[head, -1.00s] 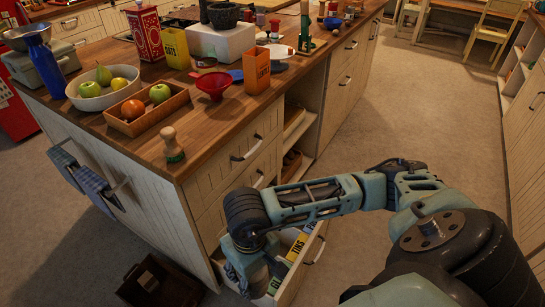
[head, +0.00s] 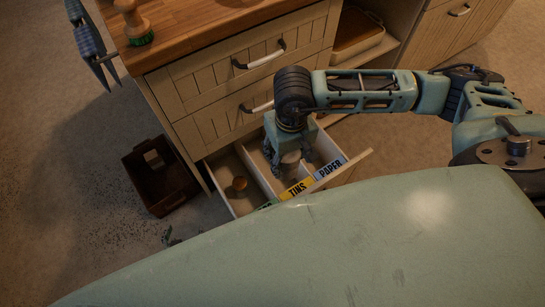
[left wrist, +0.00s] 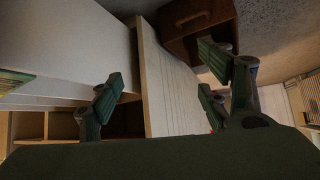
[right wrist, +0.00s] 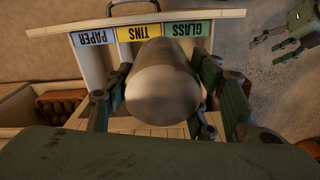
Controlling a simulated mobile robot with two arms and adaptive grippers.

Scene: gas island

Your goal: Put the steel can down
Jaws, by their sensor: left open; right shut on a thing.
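The steel can (right wrist: 163,85) is a plain grey cylinder between the fingers of my right gripper (right wrist: 157,105), which is shut on it. In the head view my right gripper (head: 291,164) points down into the open drawer (head: 352,168). The can is largely hidden there, behind the yellow TINS label (head: 297,188). It is over or in the middle compartment; I cannot tell whether it touches the bottom. My left gripper (left wrist: 160,88) is open and empty outside the drawer; it also shows in the right wrist view (right wrist: 292,38).
The blue PAPER label (head: 330,169) and green GLASS label (right wrist: 188,29) mark the side compartments. A round brownish thing (head: 239,183) lies in the left compartment. A dark brown crate (head: 160,178) stands on the floor left of the drawer. The counter (head: 200,28) rises behind.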

